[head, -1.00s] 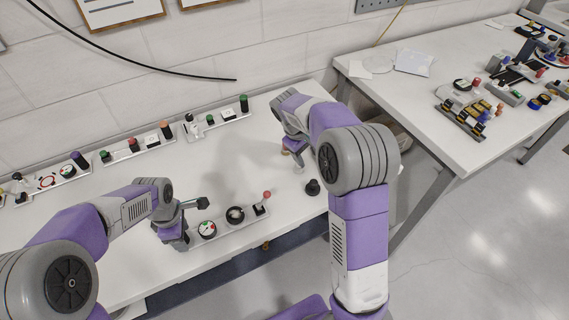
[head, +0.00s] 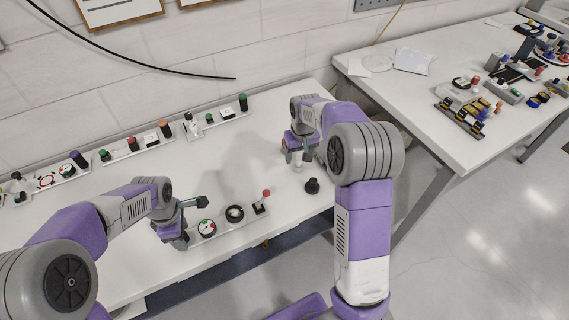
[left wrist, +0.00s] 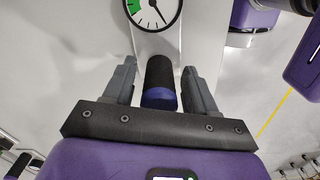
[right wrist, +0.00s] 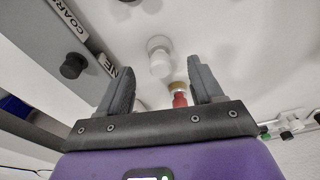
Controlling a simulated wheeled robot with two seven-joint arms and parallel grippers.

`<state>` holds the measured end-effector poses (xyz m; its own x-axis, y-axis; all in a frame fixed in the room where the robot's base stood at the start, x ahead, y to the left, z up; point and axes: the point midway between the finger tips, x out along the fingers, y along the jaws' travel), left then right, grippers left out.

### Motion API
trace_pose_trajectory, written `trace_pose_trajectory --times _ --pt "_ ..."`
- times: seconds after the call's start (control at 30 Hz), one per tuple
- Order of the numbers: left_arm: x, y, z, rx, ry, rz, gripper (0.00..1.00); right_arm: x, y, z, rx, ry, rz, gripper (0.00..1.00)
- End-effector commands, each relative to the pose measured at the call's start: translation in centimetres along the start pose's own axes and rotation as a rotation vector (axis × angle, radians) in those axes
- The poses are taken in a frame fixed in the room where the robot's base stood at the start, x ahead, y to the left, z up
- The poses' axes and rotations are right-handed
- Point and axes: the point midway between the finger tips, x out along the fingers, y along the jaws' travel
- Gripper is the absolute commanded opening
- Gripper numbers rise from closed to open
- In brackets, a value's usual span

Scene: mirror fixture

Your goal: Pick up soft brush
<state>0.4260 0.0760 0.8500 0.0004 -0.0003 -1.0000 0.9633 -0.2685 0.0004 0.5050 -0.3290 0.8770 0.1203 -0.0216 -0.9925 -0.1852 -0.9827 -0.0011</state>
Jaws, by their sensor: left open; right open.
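No object is clearly recognisable as the soft brush. In the right wrist view a small red piece with a gold band (right wrist: 179,97) shows by the right-hand finger, partly hidden by my gripper. A white rounded piece (right wrist: 159,58) stands beyond it, between the fingertips. My right gripper (right wrist: 160,66) is open and points down at the table, with nothing gripped. In the head view it (head: 297,152) is over the table's right part. My left gripper (left wrist: 159,68) is open around a black cylinder with a purple-blue end (left wrist: 159,84), on the front panel. Contact cannot be told.
The front panel (head: 219,224) carries a gauge (head: 207,228) and a red-tipped lever (head: 265,197). A black knob (head: 312,186) stands near the table's front edge. More panels with knobs line the back wall. A second bench (head: 419,112) with parts is at right.

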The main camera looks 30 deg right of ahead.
Motion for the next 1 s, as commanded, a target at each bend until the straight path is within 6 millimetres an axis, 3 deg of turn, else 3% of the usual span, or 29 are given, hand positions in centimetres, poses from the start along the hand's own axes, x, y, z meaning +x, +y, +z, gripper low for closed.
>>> trace_pose_trajectory --times 0.23,0.53,0.9,1.0 --pt "0.0 0.0 0.0 0.0 0.0 0.0 0.57 3.7 -0.1 0.1 0.0 -0.004 0.001 0.66" --pt "0.0 0.0 0.0 0.0 0.0 0.0 0.57 4.3 -0.1 0.1 -0.001 -0.001 0.0 0.66" --pt "0.0 0.0 0.0 0.0 0.0 0.0 0.57 4.2 -0.1 0.1 -0.002 -0.001 0.0 0.11" --pt "0.0 0.0 0.0 0.0 0.0 0.0 0.57 4.2 -0.1 0.1 -0.002 -0.001 0.0 0.02"
